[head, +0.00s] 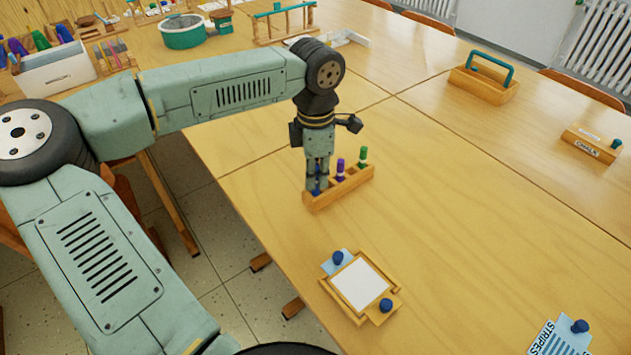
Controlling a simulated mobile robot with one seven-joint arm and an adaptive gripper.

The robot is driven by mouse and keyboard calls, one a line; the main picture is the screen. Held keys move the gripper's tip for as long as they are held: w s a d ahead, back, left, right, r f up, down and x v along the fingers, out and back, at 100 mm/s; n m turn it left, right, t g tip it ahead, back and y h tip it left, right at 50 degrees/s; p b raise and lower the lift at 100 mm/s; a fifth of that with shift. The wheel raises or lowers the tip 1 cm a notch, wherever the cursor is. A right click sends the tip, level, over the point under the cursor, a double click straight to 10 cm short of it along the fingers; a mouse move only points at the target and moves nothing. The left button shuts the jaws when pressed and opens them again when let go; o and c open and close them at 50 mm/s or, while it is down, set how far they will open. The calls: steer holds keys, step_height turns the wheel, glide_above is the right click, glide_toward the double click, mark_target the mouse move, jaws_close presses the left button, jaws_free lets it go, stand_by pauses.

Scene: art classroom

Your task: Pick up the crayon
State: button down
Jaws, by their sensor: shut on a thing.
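A small wooden holder (345,188) stands on the table with a purple crayon (340,170) and a green crayon (363,157) upright in it. My gripper (317,186) points straight down at the holder's left end. It is shut on a blue crayon (317,188), of which only a little blue shows between the fingers. The crayon's lower end is hidden, so I cannot tell whether it still rests in its slot.
A small wooden tray with a white card (360,283) and blue knobs lies in front of the holder. A "STRIPES" card (551,338) is at the lower right. A wooden caddy (482,84) and a labelled wooden box (590,143) stand to the right. The table between is clear.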

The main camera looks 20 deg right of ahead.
steer(key=shift+r, duration=0.7)
steer(key=s+a+r+b, duration=0.1)
steer(key=s+a+b, duration=0.3)
steer(key=s, duration=1)
steer(key=shift+s+a+r, duration=0.3)
steer(key=shift+s+a, duration=0.1)
steer(key=shift+a, duration=0.7)
